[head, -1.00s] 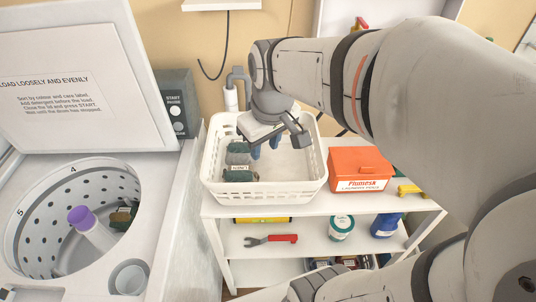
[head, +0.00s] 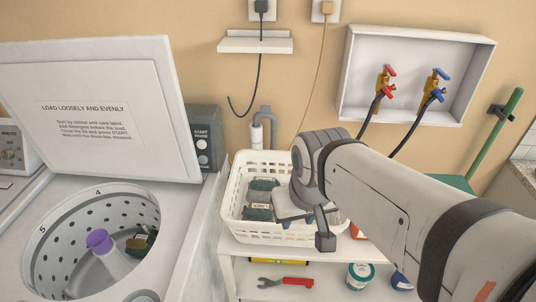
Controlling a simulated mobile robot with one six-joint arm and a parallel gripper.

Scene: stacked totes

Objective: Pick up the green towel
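Two dark grey-green folded cloths lie along the left side of the white basket (head: 234,222). One cloth (head: 264,184) is toward the back and the other (head: 258,213) is nearer the front, with a pale label at its back edge. I cannot tell which one is the green towel. My gripper (head: 290,208) is over the right part of the basket, right of the cloths.
The washer lid (head: 105,115) stands open at the left. The basket sits on a white shelf unit (head: 310,270), with a red-handled wrench (head: 285,283) and a teal-labelled tub (head: 360,274) below. A tap box (head: 415,75) is on the wall.

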